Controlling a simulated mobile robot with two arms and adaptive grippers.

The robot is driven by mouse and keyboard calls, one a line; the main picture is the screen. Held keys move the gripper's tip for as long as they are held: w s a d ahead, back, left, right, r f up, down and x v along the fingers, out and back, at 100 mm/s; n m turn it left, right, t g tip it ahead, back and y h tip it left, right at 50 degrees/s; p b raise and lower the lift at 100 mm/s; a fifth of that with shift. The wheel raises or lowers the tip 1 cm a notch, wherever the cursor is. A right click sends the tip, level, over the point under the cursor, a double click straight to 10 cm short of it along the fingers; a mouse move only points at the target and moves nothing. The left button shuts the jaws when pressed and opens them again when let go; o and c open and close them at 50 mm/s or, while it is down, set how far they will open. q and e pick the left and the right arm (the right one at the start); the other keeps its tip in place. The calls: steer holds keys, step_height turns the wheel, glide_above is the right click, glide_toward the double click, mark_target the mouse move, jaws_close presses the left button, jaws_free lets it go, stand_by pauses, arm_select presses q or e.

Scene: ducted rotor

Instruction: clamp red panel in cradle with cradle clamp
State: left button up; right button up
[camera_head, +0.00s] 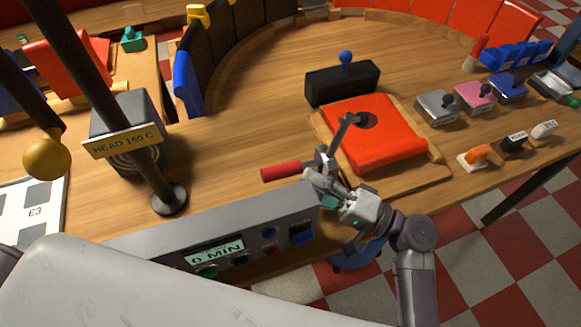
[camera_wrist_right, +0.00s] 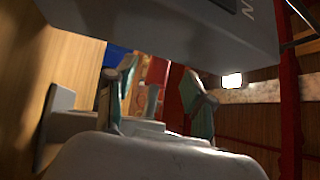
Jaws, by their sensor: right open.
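The red panel (camera_head: 378,142) lies flat in the wooden cradle (camera_head: 428,168) on the bench. The cradle clamp (camera_head: 336,142) stands at the cradle's near left edge. Its dark bar reaches up over the panel's edge toward a dark round spot on the panel, and I cannot tell whether it presses there. Its red handle (camera_head: 281,171) sticks out to the left, roughly level. My right gripper (camera_head: 318,182) is open just below the clamp's base, right of the handle. Its two teal-tipped fingers (camera_wrist_right: 160,88) show apart in the wrist view. My left gripper is out of view.
A grey control box (camera_head: 230,232) reading "0 MIN" stands close left of my right gripper; it looms above the fingers in the wrist view (camera_wrist_right: 170,30). A black block with a blue knob (camera_head: 343,82) stands behind the cradle. Small coloured blocks line the right side.

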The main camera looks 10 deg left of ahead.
mark_target(291, 175)
steer(key=shift+p+x, duration=0.4)
steer(key=shift+x, duration=1.7)
steer(key=shift+c, duration=0.4)
jaws_close()
